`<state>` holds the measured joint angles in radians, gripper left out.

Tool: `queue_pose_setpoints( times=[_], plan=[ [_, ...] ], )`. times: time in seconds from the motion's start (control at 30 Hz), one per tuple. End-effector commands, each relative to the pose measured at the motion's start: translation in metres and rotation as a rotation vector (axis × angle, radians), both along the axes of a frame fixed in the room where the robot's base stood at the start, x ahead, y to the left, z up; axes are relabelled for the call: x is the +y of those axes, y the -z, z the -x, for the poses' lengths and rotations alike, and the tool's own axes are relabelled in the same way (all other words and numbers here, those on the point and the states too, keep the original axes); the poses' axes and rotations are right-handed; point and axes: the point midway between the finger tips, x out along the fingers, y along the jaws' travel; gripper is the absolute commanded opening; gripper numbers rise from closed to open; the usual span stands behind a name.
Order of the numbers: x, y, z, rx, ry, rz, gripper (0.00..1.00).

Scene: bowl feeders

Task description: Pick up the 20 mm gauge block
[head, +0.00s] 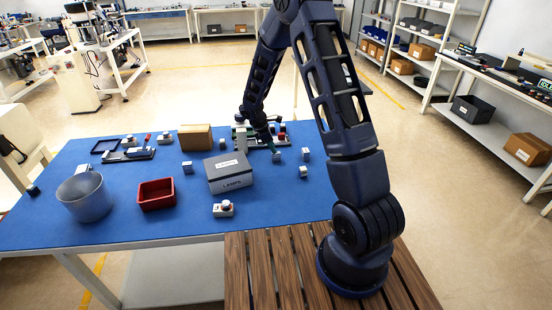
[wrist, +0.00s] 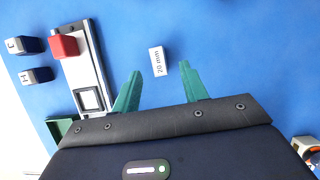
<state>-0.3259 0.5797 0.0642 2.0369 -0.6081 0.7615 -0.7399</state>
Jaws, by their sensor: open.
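The 20 mm gauge block (wrist: 157,60) is a small light block with "20 mm" printed on its face, lying on the blue table top. In the wrist view it is just ahead of my gripper (wrist: 160,69), about in line with the gap between the two green fingertips. The fingers are spread apart with nothing held between them. In the head view my gripper (head: 269,143) is low over the far right part of the table. Several small grey blocks lie near it there, and I cannot tell which is the 20 mm one.
A device with a red block (wrist: 65,46) and two dark-ended blocks (wrist: 35,75) lie left of my gripper in the wrist view. A grey lamps box (head: 230,174), red bin (head: 156,194), metal bucket (head: 85,198) and cardboard box (head: 195,138) stand further left in the head view.

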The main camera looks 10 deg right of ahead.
Motion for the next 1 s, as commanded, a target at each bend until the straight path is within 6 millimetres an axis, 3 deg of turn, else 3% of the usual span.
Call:
queue_pose_setpoints(
  times=[0.27, 0.6, 0.87, 1.0],
  plan=[
    [-0.007, 0.019, -0.001, 0.0, 0.0, 0.0, 0.44],
    [-0.02, 0.059, -0.003, 0.0, 0.0, 0.0, 0.44],
    [-0.021, 0.062, -0.004, -0.001, 0.001, -0.001, 0.44],
    [-0.021, 0.062, -0.004, -0.001, 0.001, -0.001, 0.18]
  ],
)
